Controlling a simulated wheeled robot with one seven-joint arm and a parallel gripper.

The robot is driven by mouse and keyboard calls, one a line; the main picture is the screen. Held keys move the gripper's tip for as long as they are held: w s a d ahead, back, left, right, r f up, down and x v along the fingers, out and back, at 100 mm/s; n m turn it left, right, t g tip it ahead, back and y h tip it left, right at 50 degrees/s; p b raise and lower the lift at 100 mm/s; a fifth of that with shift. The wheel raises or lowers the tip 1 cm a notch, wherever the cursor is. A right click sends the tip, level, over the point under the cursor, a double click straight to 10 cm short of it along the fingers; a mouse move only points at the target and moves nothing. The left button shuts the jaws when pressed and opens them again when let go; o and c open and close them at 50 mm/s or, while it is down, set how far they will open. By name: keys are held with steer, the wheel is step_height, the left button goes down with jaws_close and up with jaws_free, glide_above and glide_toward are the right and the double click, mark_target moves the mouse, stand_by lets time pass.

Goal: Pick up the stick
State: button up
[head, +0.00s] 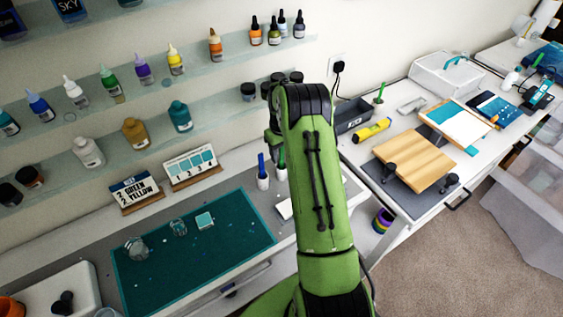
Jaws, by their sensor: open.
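Two upright sticks stand in small white cups on the bench left of my arm. One is a blue stick (261,163) in a white cup (263,183). The other is a green stick (281,157) in a white cup (282,175), close to the arm's edge. Another green stick (380,92) stands upright at the back of the right-hand bench. I cannot tell which stick the task means. My green arm reaches up the middle of the view. Its far end has a grey part beside it, above the cups. My gripper's fingers are hidden behind the arm.
A teal mat (160,282) with glass cups lies left. Two label cards (191,168) stand behind it. Shelves of bottles (105,135) line the wall. The right bench holds a grey bin (353,116), a yellow tube (372,131) and a wooden board (413,160).

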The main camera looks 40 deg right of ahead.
jaws_close()
